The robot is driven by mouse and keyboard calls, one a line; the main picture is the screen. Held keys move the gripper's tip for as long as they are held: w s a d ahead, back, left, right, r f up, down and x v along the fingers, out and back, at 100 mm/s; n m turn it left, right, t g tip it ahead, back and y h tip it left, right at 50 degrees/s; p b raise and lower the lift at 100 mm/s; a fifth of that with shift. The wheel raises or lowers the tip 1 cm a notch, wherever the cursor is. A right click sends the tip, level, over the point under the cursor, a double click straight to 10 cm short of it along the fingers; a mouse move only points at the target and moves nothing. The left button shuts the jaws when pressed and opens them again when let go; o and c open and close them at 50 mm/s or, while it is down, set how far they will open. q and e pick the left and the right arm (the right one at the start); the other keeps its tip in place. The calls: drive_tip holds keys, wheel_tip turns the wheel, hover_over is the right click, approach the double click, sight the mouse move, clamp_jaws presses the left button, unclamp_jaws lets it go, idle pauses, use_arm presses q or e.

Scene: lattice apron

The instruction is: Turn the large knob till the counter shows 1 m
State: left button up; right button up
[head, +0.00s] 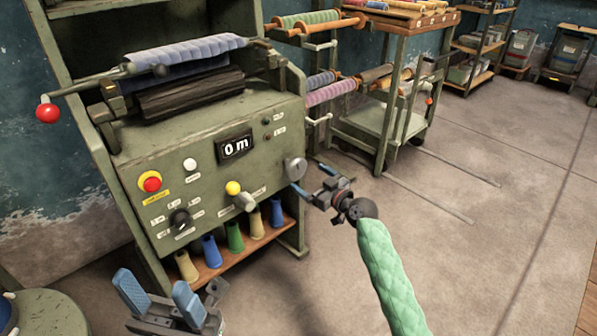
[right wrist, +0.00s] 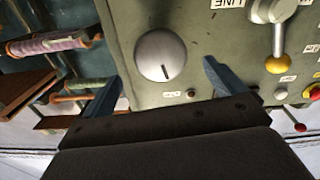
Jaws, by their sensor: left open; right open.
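The large silver knob (head: 295,168) is on the lower right of the green machine's front panel. In the right wrist view the large knob (right wrist: 161,55) shows a dark index line on its lower part. The counter (head: 236,147) on the panel reads 0 m. My right gripper (head: 314,181) is open just in front of the knob. In the right wrist view its fingers stand left and right below the knob, apart from it. My left gripper (head: 158,284) is open and empty, low in front of the machine.
A yellow-ball lever (head: 240,196), a black selector (head: 179,219) and a red stop button (head: 150,182) sit on the same panel. Thread cones (head: 235,236) stand on the shelf below. A roll rack (head: 393,120) stands behind right; the floor at right is clear.

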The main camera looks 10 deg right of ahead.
sight(299, 171)
drive_tip(key=shift+x, duration=3)
drive_tip(key=shift+c, duration=0.3)
drive_tip(key=c, duration=0.9)
